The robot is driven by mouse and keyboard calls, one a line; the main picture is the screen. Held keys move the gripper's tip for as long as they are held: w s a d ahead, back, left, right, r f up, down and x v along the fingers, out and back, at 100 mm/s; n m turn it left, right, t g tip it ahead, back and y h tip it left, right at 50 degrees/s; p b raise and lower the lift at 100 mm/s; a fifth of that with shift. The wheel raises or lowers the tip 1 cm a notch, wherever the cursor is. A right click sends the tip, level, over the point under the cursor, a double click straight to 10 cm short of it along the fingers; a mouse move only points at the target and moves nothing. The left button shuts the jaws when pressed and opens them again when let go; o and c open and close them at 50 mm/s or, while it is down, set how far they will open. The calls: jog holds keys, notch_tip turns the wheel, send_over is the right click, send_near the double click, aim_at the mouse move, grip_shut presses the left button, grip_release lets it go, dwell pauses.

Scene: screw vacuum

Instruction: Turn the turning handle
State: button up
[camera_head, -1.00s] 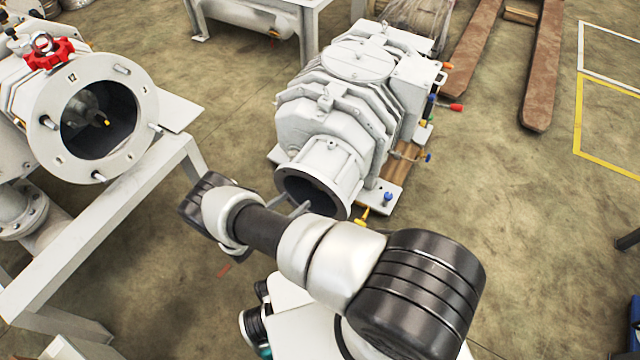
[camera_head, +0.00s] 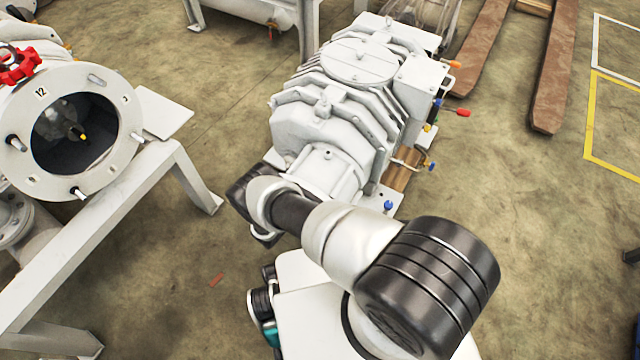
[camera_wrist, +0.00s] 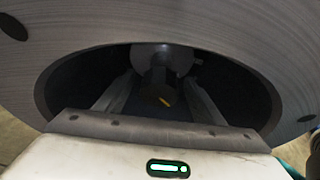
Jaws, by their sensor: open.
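In the wrist view, the likely turning handle (camera_wrist: 157,80) is a dark knob with a yellow mark, on a round grey shaft inside a dark flange opening (camera_wrist: 60,65). My gripper (camera_wrist: 157,100) points into this opening. Its two fingers are apart, one on each side of the knob, with nothing visibly clasped; contact cannot be told. In the head view, my arm covers the front opening of the middle white machine (camera_head: 322,125), and my fingers and the knob there are hidden.
A second machine with a round flange (camera_head: 125,150) stands on a white frame (camera_head: 120,225) at left, with a red handwheel (camera_head: 18,65) above and a yellow-tipped piece inside. Metal beams (camera_head: 555,70) lie at the back right.

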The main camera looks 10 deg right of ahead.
jog(key=shift+w+d+f, duration=0.2)
jog(key=shift+w+d, duration=0.05)
jog(key=shift+d, duration=0.1)
jog(key=c, duration=1.1)
jog(key=shift+a+n+h, duration=0.1)
jog(key=shift+n+h, duration=0.2)
jog(key=shift+n, duration=0.2)
jog(key=o, duration=1.1)
jog(key=shift+a+r, duration=0.1)
